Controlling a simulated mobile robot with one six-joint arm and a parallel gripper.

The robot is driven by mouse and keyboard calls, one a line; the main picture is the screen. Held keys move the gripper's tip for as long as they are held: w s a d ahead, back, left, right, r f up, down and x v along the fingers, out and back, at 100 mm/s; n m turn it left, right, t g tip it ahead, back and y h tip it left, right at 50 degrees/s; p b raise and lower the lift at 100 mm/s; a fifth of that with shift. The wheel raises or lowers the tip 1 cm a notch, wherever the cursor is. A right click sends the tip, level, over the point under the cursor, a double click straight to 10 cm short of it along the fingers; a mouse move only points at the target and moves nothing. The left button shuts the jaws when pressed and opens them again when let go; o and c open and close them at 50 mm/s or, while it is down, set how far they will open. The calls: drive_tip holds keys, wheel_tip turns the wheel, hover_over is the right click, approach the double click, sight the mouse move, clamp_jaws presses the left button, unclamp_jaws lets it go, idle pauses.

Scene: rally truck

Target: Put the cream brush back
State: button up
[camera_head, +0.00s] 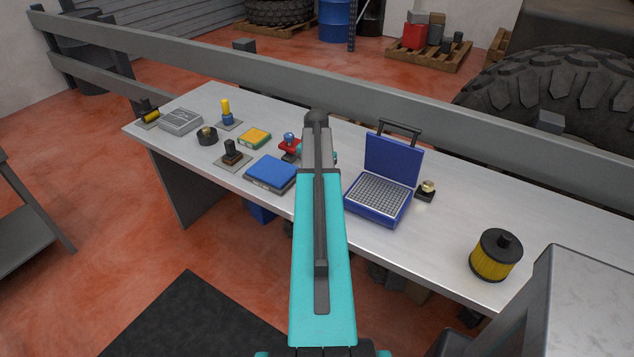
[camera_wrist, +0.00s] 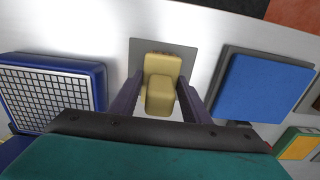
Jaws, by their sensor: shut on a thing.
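The cream brush (camera_wrist: 160,92) is between the two dark fingers of my gripper (camera_wrist: 162,88) in the wrist view. My gripper is shut on it. Behind it in that view is a flat grey square pad (camera_wrist: 138,50) on the bench top. The brush overlaps the pad in the picture; I cannot tell whether it touches it. In the head view my teal arm hides the brush, the pad and my fingers.
On the metal bench (camera_head: 465,210), an open blue case (camera_head: 373,207) stands right of my arm and a blue box (camera_head: 271,173) left. Both flank the pad in the wrist view. A red stamp (camera_head: 290,149) stands close to my arm. A yellow-black filter (camera_head: 495,256) stands far right.

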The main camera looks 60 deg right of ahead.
drive_tip(key=shift+f, duration=0.1)
drive_tip(key=o, duration=1.3)
drive_tip(key=shift+r, duration=0.25)
drive_tip(key=shift+r+b, duration=1.65)
drive_tip(key=shift+r, duration=4.3)
